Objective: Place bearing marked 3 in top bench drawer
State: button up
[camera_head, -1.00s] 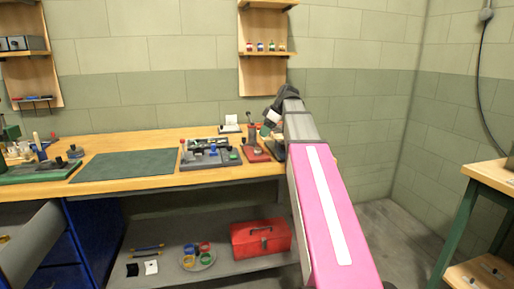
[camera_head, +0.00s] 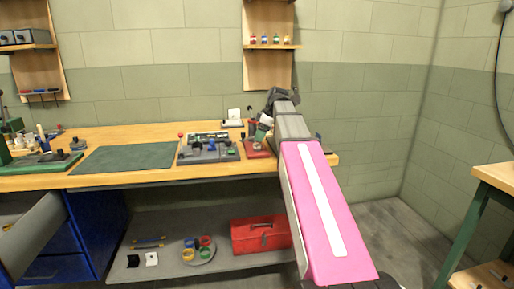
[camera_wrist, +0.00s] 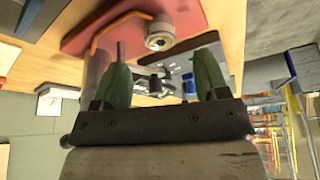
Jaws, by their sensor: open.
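My gripper (camera_wrist: 162,82) is open, with two green fingertips apart and nothing seen between them. In the wrist view a round metal ring-shaped part (camera_wrist: 160,36), perhaps a bearing, sits on a red base (camera_wrist: 190,14) just beyond the fingertips. No number can be read on it. In the head view the red base (camera_head: 257,153) stands on the bench (camera_head: 130,178), with the end of my arm above it, hiding part of it. A grey bench drawer (camera_head: 36,232) stands pulled out at the lower left, above closed blue drawer fronts (camera_head: 58,270).
A grey tool tray (camera_head: 190,158) and a green mat (camera_head: 120,158) lie left of the red base. A red toolbox (camera_head: 261,236) and a round tray of coloured rings (camera_head: 198,258) are on the lower shelf. Another table (camera_head: 497,177) is at the right.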

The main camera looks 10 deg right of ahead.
aim_at(257, 144)
jog(key=x, duration=0.4)
jog(key=shift+f, duration=0.15)
jog(key=shift+c, duration=0.3)
jog(key=c, duration=1)
jog(key=shift+c, duration=0.2)
